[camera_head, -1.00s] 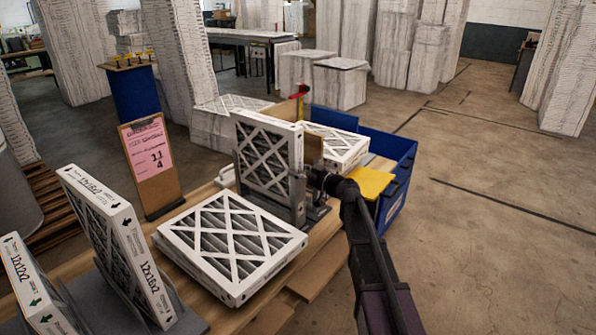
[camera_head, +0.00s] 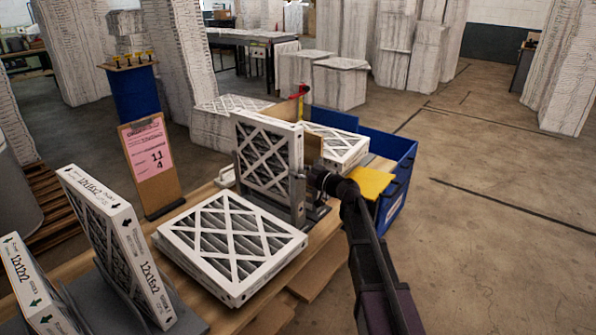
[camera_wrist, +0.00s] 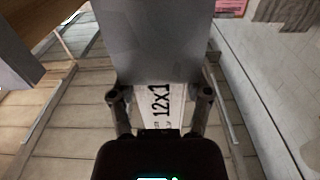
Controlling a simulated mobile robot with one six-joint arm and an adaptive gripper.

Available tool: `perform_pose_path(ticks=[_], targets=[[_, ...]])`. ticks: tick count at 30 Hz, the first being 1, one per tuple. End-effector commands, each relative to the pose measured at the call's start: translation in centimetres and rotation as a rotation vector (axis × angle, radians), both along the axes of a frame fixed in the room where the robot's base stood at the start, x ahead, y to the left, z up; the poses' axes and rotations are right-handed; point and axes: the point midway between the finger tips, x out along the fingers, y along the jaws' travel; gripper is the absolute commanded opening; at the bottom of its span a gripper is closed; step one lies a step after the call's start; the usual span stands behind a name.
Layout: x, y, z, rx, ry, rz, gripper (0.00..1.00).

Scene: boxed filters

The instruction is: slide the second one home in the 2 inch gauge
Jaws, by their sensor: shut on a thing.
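A white-framed pleated filter (camera_head: 266,158) stands upright on edge in the grey metal gauge (camera_head: 299,201) at the bench's right end. My gripper (camera_head: 308,180) is at the filter's near right edge. In the wrist view my gripper (camera_wrist: 160,103) is shut on the filter's narrow white edge (camera_wrist: 160,107), a finger on each side; part of a size label reading "12x1" shows. A grey plate (camera_wrist: 155,45) covers the edge beyond the fingers. The filter's lower end in the gauge is partly hidden, so I cannot tell how deep it sits.
Flat filters (camera_head: 232,245) lie stacked on the bench in front of the gauge. Labelled filters (camera_head: 105,240) stand in a grey rack at left. A clipboard (camera_head: 152,165) stands behind. A blue bin (camera_head: 398,180) and yellow pad (camera_head: 371,184) are at right; open floor lies beyond.

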Motion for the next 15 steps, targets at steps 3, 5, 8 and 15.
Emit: perform_pose_path(ticks=[3, 5, 8, 15], targets=[[0.01, 0.00, 0.42, 0.001, 0.000, 0.000, 0.02], [0.02, -0.01, 0.55, 0.001, 0.000, 0.000, 0.02], [0.01, 0.00, 0.76, 0.001, 0.000, 0.000, 0.02], [0.02, 0.00, 1.00, 0.002, 0.000, 0.000, 0.02]])
